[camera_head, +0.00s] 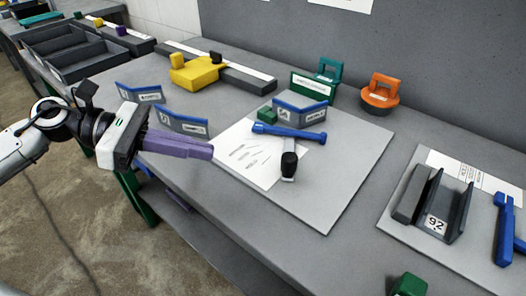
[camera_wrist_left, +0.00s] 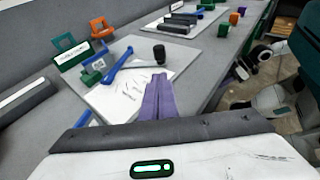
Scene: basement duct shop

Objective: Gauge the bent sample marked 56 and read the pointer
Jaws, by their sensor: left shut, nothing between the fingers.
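A third bent sample (camera_head: 300,109) stands at the board's back beside a green block. Their marks are too small to read. A blue hinged tool (camera_head: 290,132) lies on the board. A dark channel piece at right bears a tag (camera_head: 436,223) like 92. No pointer reading is legible. My right arm shows partly in the left wrist view.
A paper sheet (camera_head: 247,152) and a black-headed tool (camera_head: 289,165) lie on the board (camera_head: 335,190). A yellow block (camera_head: 195,72) sits by a dark rail. Green (camera_head: 328,72) and orange (camera_head: 381,90) handled pieces stand at the back. The board's front right is clear.

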